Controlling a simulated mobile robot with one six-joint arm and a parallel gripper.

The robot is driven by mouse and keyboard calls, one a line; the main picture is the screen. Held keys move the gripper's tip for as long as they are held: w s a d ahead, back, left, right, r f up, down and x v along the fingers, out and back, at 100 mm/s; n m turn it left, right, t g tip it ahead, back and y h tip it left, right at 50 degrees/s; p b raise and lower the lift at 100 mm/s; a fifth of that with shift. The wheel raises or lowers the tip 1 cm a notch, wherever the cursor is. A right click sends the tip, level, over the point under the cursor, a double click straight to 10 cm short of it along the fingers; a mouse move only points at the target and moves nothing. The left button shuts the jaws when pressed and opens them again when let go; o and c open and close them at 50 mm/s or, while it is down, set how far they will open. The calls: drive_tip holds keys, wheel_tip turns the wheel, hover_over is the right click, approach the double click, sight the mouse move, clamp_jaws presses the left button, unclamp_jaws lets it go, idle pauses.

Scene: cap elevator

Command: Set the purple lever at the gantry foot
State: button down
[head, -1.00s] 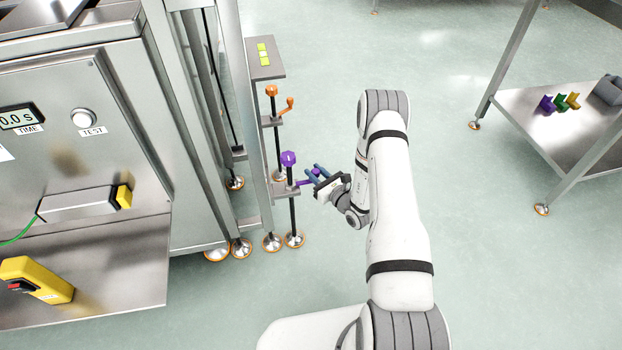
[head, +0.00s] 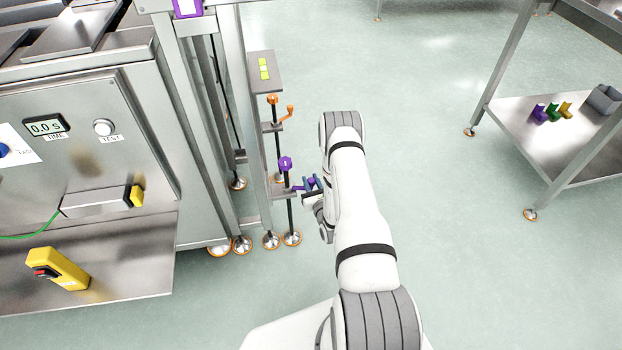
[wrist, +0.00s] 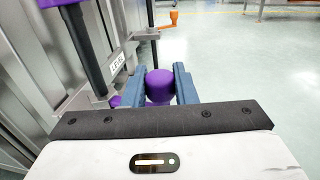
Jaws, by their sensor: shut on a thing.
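The purple lever (head: 299,188) sticks out to the right from a dark upright post at the gantry foot, below a purple knob (head: 286,163). My gripper (head: 311,184) is at the lever's outer end, with its blue fingers on either side of the purple grip. In the wrist view, the round purple grip (wrist: 158,84) sits upright between the two blue fingers, which are shut on it. Part of the lever's arm is hidden behind my left finger. The post and the purple knob (wrist: 60,2) stand at the upper left there.
An orange crank (head: 287,112) and an orange knob (head: 272,99) are behind the lever. A grey plate with a yellow-green level (head: 264,68) is beyond them. A steel cabinet (head: 95,110) stands left. The floor right of my arm is clear up to a shelf (head: 548,150).

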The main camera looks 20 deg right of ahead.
drive_tip(key=shift+s, duration=0.1)
drive_tip(key=c, duration=1.2)
unclamp_jaws()
drive_tip(key=shift+o, duration=0.2)
drive_tip(key=shift+s, duration=0.1)
drive_tip(key=s+p, duration=0.1)
drive_tip(key=s, duration=0.6)
drive_tip(key=shift+s+a, duration=0.15)
drive_tip(key=shift+s, duration=0.2)
